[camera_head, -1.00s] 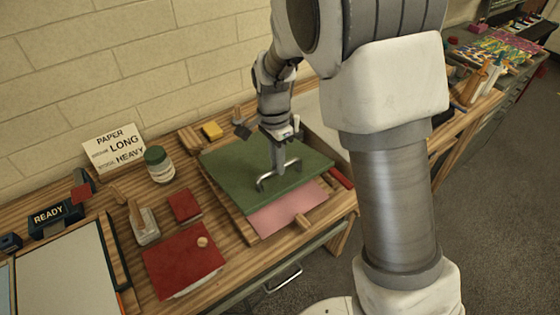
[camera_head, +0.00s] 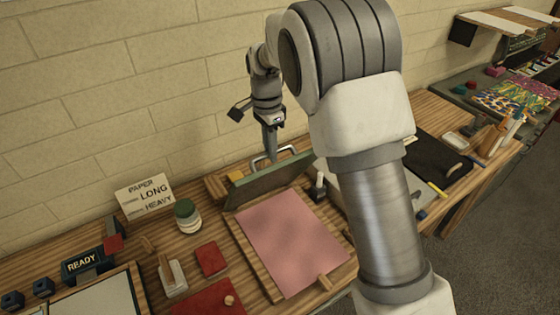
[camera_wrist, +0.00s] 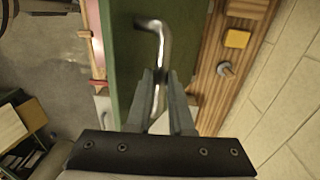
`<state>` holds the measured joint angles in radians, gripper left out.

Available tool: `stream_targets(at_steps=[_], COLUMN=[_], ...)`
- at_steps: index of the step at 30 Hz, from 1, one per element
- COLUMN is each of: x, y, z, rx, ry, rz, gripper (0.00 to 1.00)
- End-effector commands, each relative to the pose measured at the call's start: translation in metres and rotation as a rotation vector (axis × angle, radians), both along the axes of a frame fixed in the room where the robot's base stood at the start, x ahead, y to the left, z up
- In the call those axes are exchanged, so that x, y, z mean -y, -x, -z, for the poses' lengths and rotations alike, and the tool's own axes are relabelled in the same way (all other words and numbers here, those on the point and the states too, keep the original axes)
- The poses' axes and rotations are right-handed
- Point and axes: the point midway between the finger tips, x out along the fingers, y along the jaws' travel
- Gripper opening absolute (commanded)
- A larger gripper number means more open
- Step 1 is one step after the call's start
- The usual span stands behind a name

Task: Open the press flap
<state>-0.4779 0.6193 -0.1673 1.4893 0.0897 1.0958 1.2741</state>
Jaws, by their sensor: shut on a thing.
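The green press flap (camera_head: 268,182) is swung up steeply at the back of the press, near the wall. Its silver handle (camera_head: 262,160) is on the outer face. My gripper (camera_head: 271,150) is shut on this handle; in the wrist view the two fingers (camera_wrist: 162,88) close around the metal bar, and the flap (camera_wrist: 130,60) shows just left of it. The pink press bed (camera_head: 292,238) lies uncovered in its wooden frame (camera_head: 252,258) in front of the flap.
A jar with a green lid (camera_head: 187,214) and a paper sign (camera_head: 145,196) stand left of the press. Red pads (camera_head: 211,258) lie front left. A yellow block (camera_wrist: 236,38) sits on the wood behind the flap. The brick wall (camera_head: 120,90) is close behind.

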Motion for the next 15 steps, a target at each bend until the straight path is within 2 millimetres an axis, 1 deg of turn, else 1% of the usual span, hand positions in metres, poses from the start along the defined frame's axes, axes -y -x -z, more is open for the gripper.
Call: stream_targets(at_steps=[1, 3, 15], x=[-0.007, -0.014, -0.041], y=[-0.006, -0.015, -0.055], z=[0.001, -0.002, -0.01], rx=[-0.004, -0.004, -0.011], ry=[-0.001, -0.001, -0.002], rz=[-0.005, -0.005, -0.004], gripper=[0.0, 0.0, 0.0])
